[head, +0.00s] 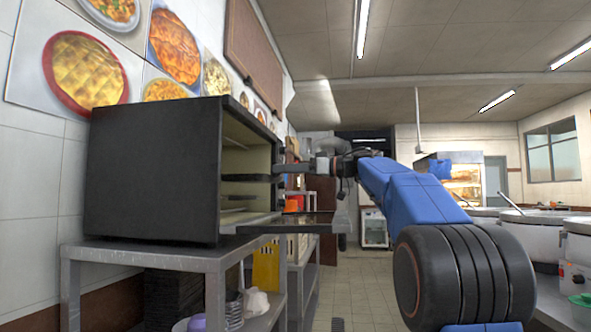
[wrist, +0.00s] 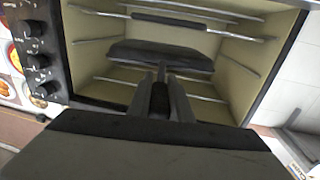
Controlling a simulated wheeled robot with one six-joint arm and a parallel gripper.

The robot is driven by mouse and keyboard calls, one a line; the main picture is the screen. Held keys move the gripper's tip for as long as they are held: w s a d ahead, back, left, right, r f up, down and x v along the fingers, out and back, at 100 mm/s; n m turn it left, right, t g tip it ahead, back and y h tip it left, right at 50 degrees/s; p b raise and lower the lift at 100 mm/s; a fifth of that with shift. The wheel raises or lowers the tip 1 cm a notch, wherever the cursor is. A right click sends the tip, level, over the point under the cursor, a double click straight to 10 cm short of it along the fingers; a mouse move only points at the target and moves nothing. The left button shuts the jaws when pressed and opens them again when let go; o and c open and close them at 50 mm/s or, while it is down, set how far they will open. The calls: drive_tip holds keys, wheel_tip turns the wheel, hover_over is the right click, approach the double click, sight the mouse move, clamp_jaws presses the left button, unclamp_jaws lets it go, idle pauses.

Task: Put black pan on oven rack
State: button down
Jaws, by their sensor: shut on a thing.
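The black pan (wrist: 160,55) is inside the open oven, level with the gripper. It also shows dark in the oven mouth in the head view (head: 248,177). My gripper (wrist: 160,92) is shut on the pan's near end, probably its handle, at the front of the oven; it also shows in the head view (head: 282,172). The oven (head: 150,175) is a dark box with a cream interior. Thin metal rack rails (wrist: 235,37) run along its inner walls. I cannot tell whether the pan touches a rack.
The oven door (head: 290,225) is folded down flat below the gripper. The oven stands on a metal table (head: 150,255) against the left wall. Control knobs (wrist: 36,60) line the oven's front. Large pots (head: 535,235) stand at the right. The aisle floor (head: 370,295) is clear.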

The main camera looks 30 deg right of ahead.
drive_tip(key=x, duration=0.7)
drive_tip(key=s+a+f+x, duration=0.1)
drive_tip(key=x, duration=0.5)
drive_tip(key=s+a+f+x, duration=0.1)
drive_tip(key=x, duration=0.6)
drive_tip(key=shift+w+a+f, duration=0.15)
drive_tip(key=shift+a, duration=0.15)
drive_tip(key=shift+w+f, duration=0.1)
drive_tip(key=shift+f, duration=0.95)
drive_tip(key=c, duration=1.5)
unclamp_jaws()
drive_tip(key=shift+c, duration=0.2)
drive_tip(key=shift+d, duration=0.1)
